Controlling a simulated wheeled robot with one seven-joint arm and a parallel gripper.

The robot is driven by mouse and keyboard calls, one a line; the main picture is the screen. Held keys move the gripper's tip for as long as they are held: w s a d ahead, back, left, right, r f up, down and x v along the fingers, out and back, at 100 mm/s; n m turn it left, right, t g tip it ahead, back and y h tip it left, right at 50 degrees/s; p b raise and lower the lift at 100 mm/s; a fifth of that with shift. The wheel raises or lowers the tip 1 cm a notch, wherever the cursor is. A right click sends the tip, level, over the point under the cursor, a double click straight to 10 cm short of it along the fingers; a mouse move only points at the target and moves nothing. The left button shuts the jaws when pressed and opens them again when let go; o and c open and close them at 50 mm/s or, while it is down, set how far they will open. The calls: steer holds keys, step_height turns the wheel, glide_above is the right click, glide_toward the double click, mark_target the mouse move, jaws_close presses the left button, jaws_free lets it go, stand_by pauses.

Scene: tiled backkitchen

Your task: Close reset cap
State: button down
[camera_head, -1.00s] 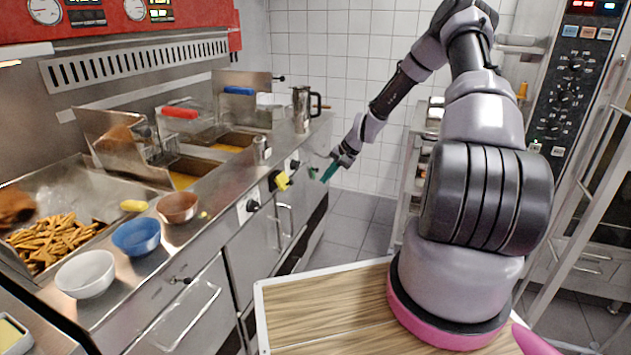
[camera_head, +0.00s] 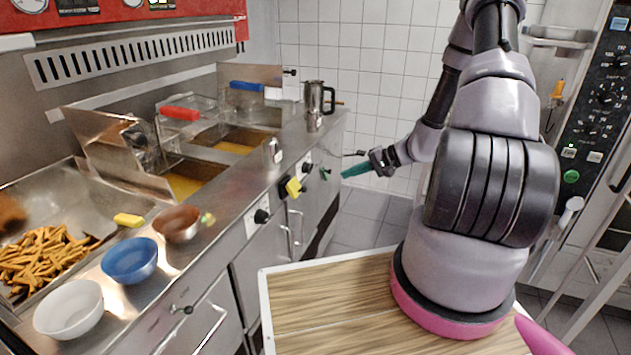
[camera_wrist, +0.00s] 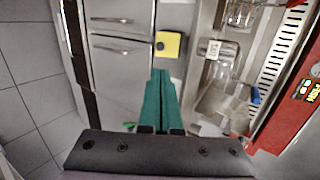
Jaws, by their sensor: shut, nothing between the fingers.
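A yellow square piece (camera_head: 293,187) sticks out from the steel front panel of the fryer counter, with a black knob beside it. In the wrist view the yellow square (camera_wrist: 175,42) is ahead of my fingers, with a black round part on it. A small green part (camera_head: 324,173) sits further along the same panel. I cannot tell for certain which of these is the reset cap. My gripper (camera_head: 343,175) has teal fingers, shut and empty, pointing left toward the panel near the green part. It also shows in the wrist view (camera_wrist: 160,72), apart from the yellow square.
The counter holds bowls, fries, fryer baskets and a steel jug (camera_head: 314,105). Drawer handles and black knobs (camera_head: 261,216) stick out from its front. A wooden board (camera_head: 325,300) lies in front of me. An oven panel (camera_head: 598,90) stands right. Tiled floor (camera_head: 362,225) is clear.

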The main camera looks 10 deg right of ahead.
mark_target(305, 189)
steer(key=x, duration=1.4)
steer(key=shift+d, duration=0.1)
steer(key=shift+f, duration=0.3)
steer(key=shift+f+y, duration=0.1)
steer(key=shift+y, duration=0.2)
steer(key=shift+w+a+f+t+y, duration=0.2)
steer(key=shift+f+t+y, duration=0.25)
steer(key=shift+f+y, duration=0.2)
steer(key=shift+w+a+f+t+y, duration=0.15)
steer(key=shift+a+f+t+y, duration=0.1)
steer(key=shift+f+t+y, duration=0.3)
steer(key=shift+w+a+f+t+y, duration=0.2)
steer(key=shift+f+t+y, duration=0.2)
steer(key=shift+f+y, duration=0.3)
